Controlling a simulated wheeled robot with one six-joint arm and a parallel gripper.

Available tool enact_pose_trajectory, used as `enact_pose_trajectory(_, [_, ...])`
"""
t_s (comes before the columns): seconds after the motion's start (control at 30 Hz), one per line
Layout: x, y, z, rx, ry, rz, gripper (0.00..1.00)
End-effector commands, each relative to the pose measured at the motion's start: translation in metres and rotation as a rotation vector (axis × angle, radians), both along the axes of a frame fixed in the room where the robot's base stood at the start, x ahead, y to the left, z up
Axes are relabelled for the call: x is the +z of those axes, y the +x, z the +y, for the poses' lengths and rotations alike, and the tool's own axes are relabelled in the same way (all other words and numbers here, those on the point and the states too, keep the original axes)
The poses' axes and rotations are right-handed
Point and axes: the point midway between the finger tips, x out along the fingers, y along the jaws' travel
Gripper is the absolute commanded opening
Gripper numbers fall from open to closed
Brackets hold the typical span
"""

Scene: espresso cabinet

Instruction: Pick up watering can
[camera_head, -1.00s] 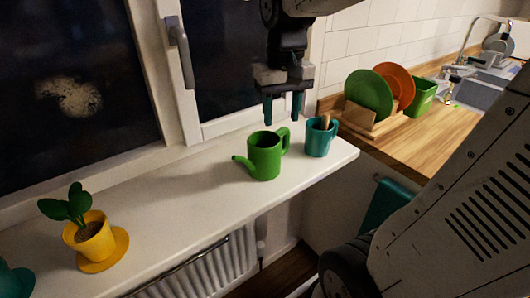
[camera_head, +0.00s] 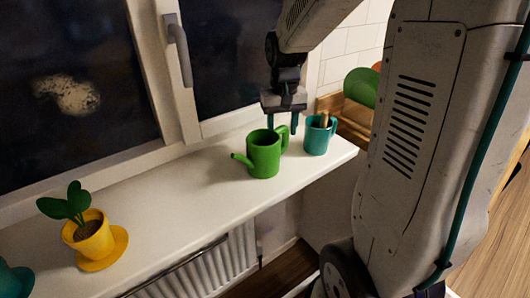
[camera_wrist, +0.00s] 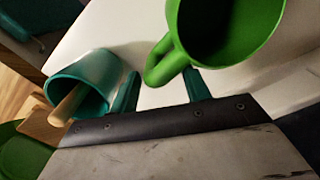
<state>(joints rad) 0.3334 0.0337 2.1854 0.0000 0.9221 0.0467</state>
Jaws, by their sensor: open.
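The green watering can (camera_head: 263,156) stands upright on the white windowsill, its spout to the left and its handle to the right. My gripper (camera_head: 283,127) is open and pointing down, just above and behind the can's handle. In the wrist view the can (camera_wrist: 232,28) is at the top right, partly cut off. Its handle reaches into the space ahead of and between my two teal fingertips (camera_wrist: 160,84). The fingers are not closed on it. I cannot tell whether either finger touches the can.
A teal cup (camera_head: 316,141) holding a wooden-handled tool stands close to the right of the can, near my left finger in the wrist view. A yellow flowerpot (camera_head: 92,238) with a plant is at the left of the sill (camera_head: 175,207). The window is behind.

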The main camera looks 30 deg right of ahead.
Motion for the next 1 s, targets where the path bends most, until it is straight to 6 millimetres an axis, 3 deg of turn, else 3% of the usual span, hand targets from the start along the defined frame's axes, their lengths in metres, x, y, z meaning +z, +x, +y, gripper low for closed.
enact_pose_trajectory(0.2, [-0.034,-0.001,0.000,0.000,0.001,0.003,0.47])
enact_pose_trajectory(0.53, [-0.041,0.000,0.000,0.000,0.000,0.000,0.47])
enact_pose_trajectory(0.7, [-0.041,-0.001,0.000,0.000,0.000,0.000,0.00])
enact_pose_trajectory(1.0, [-0.041,0.000,0.000,0.000,0.000,0.000,0.00])
